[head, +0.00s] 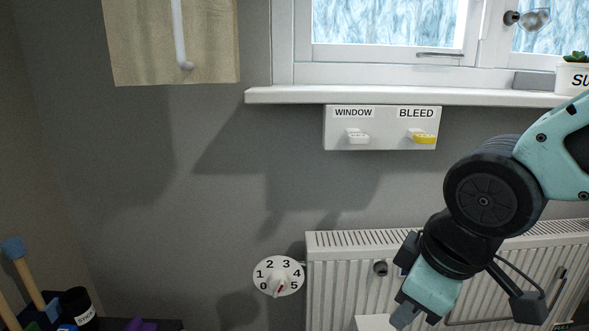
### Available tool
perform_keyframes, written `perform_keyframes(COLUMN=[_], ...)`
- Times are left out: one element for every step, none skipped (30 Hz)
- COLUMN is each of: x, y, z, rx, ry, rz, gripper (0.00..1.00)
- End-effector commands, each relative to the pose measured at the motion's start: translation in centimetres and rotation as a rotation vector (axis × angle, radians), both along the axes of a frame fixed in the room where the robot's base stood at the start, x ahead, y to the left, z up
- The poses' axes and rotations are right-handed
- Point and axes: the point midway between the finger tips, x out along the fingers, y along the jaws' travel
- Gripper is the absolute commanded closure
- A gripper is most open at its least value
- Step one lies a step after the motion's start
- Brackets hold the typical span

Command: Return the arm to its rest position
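My arm reaches in from the right edge, bent at a dark joint, and points down and left in front of the radiator (340,270). My gripper (408,314) is at its lower end, near the bottom edge of the head view. The fingers are small and seen from the side, so I cannot tell whether they are open or shut. A white thing (373,323) shows just left of the gripper, cut by the bottom edge. I cannot tell if they touch.
A dial numbered 0 to 5 (278,276) is left of the radiator. A WINDOW/BLEED switch panel (381,140) hangs below the sill (400,97). A planter (573,79) stands on the sill. A wooden cabinet (140,50) is upper left. Tools and a dark cup (78,307) are lower left.

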Motion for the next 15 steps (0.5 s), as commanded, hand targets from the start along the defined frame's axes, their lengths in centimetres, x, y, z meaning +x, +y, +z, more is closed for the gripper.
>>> perform_keyframes(x=[-2.2, -3.4, -5.1, -6.2, -7.4, -8.9, -10.1, -11.2, -10.8, -10.7, -10.6, -10.6, -10.6, -10.6, -10.6], y=[0.5, 0.7, 0.9, 1.0, 1.1, 1.1, 1.2, 1.2, 1.2, 1.2, 1.2, 1.2, 1.2, 1.2, 1.2], z=[-1.1, -1.6, -2.2, -2.6, -3.0, -3.5, -3.8, -4.1, -2.2, -1.5, -0.9, -0.2, 0.4, 1.0, 1.8], rx=[0.001, 0.003, -0.001, -0.003, -0.007, -0.014, -0.023, -0.031, -0.024, -0.024, -0.024, -0.023, -0.023, -0.023, -0.023], ry=[0.069, 0.107, 0.158, 0.193, 0.228, 0.274, 0.306, 0.339, 0.330, 0.327, 0.326, 0.325, 0.325, 0.325, 0.324], rz=[-0.038, -0.066, -0.099, -0.126, -0.151, -0.184, -0.209, -0.233, -0.235, -0.234, -0.233, -0.232, -0.232, -0.232, -0.231], gripper=[0.62, 0.62, 0.62, 0.62, 0.62, 0.62, 0.62, 0.62, 0.62, 0.62, 0.62, 0.62, 0.62, 0.62, 0.62])
